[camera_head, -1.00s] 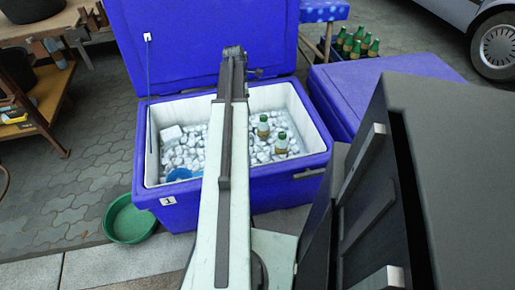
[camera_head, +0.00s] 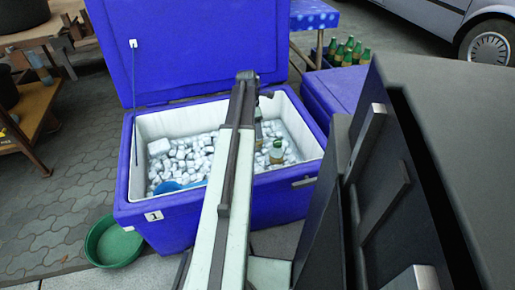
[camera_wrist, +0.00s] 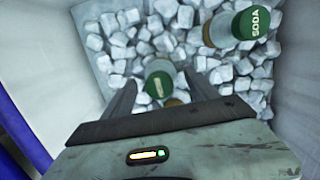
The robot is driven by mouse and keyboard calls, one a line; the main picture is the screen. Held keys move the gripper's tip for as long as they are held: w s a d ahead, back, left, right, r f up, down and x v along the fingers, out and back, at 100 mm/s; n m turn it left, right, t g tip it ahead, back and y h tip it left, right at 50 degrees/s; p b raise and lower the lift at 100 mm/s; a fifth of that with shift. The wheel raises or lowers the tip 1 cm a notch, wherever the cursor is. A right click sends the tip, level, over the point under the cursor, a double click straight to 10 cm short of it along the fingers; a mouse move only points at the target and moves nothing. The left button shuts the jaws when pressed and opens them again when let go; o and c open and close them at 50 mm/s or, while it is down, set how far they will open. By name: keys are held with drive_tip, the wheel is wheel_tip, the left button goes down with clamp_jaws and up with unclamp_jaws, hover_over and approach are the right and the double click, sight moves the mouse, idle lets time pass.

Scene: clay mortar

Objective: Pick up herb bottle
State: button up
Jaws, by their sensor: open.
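I cannot tell for certain which is the herb bottle. My gripper is open, and no contact with a bottle shows. In the head view, one bottle (camera_head: 276,152) shows right of my arm; another is partly hidden behind the arm, and my gripper is not clearly visible.
The blue cooler (camera_head: 280,208) has white inner walls and a raised lid (camera_head: 190,45). A blue dish (camera_head: 170,187) lies in the ice. A green basin (camera_head: 118,246) sits on the paving. A second blue cooler (camera_head: 335,90) and several bottles (camera_head: 347,50) are behind right.

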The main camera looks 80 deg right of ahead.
drive_tip(key=shift+f, duration=0.85)
drive_tip(key=shift+r, duration=0.2)
clamp_jaws()
drive_tip(key=shift+r, duration=0.1)
